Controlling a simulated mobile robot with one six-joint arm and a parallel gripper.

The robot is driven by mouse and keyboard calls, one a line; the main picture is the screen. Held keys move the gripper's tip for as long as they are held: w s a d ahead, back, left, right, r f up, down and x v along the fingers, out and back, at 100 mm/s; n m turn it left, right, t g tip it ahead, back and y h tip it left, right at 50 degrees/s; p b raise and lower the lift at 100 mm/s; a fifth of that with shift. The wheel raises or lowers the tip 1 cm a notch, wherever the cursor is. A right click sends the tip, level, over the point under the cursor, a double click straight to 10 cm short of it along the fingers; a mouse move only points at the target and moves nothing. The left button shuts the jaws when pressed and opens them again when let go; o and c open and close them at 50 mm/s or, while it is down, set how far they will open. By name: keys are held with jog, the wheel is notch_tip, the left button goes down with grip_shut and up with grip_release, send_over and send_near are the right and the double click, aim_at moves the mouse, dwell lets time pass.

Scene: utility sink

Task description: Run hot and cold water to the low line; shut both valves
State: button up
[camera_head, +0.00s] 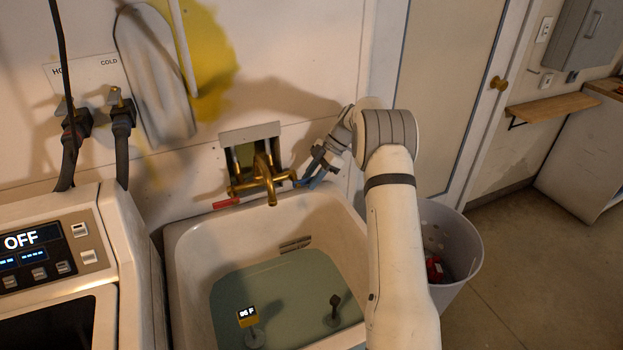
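A white utility sink (188,262) stands under a brass faucet (262,176) fixed at the wall. Greenish water (285,285) covers its bottom. No stream shows below the spout. A red valve handle (226,203) is at the faucet's left and a blue valve handle (311,182) at its right. My gripper (314,170) is at the blue handle; whether its fingers are closed on it is too small to tell. A dark marking (295,244) is on the sink's back wall, above the water's edge. A yellow thermometer (247,316) with a small display, its reading unclear, stands in the water.
A dark upright plug-like piece (334,305) is in the water. A washing machine (130,245) showing OFF stands close at the left. Hose valves (122,115) are on the wall above it. A white bin (462,245) is right of the sink. Open floor (530,270) lies farther right.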

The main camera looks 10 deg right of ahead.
jog(key=v, duration=0.7)
jog(key=shift+r+b, duration=0.2)
jog(key=shift+b, duration=0.15)
jog(key=shift+d, duration=0.15)
dwell(0.8)
